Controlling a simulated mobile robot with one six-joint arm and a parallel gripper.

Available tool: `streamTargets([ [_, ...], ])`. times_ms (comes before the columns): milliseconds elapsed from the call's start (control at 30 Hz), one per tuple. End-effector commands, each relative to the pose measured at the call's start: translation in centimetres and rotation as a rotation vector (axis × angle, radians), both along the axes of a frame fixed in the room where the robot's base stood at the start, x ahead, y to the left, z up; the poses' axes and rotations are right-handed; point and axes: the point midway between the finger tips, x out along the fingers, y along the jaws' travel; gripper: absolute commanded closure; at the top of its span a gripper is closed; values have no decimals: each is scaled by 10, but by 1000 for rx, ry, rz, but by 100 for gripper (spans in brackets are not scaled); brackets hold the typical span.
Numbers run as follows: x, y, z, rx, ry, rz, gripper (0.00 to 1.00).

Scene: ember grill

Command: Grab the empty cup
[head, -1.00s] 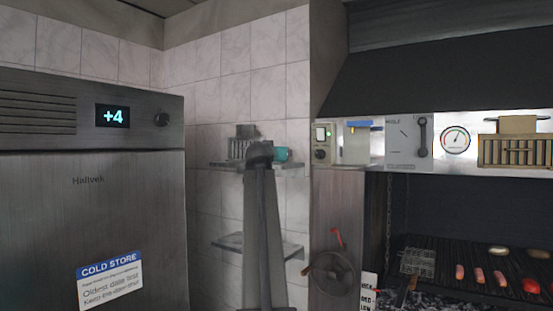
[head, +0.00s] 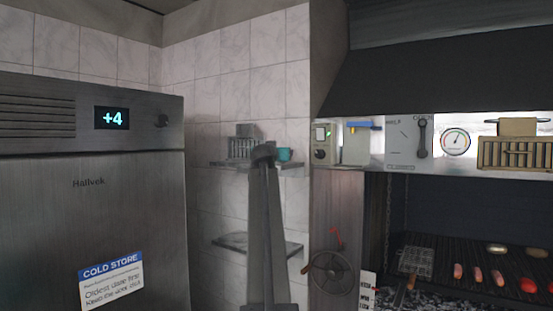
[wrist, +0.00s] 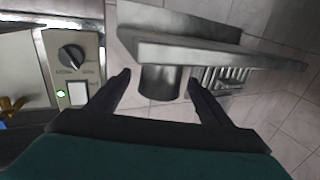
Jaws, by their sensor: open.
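A grey metal cup (wrist: 160,83) stands on the upper wall shelf (wrist: 180,50), which appears upside down in the wrist view. My gripper (wrist: 158,77) is open, with one dark finger to each side of the cup in that view. The cup seems to be ahead of the fingertips; the exact distance is unclear. In the head view, the teal part of my gripper (head: 284,154) shows beside my arm at the right end of the shelf (head: 230,165). The cup is not visible there. Its inside is hidden in the wrist view.
A slotted rack (head: 240,149) stands on the same shelf, close to the cup in the wrist view (wrist: 228,76). A lower shelf (head: 232,240) is below. A control panel with a knob (wrist: 72,57) is beside the shelf. The grill (head: 460,255) holds food at right; a fridge (head: 90,200) is at left.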

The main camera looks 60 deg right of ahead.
Motion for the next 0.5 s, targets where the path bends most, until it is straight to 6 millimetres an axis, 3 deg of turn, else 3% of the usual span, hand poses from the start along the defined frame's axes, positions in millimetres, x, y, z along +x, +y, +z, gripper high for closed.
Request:
streamTargets([
  [167, 0, 0, 0, 0, 0, 0, 27],
  [433, 0, 0, 0, 0, 0, 0, 69],
  [500, 0, 0, 0, -1, 0, 0, 71],
])
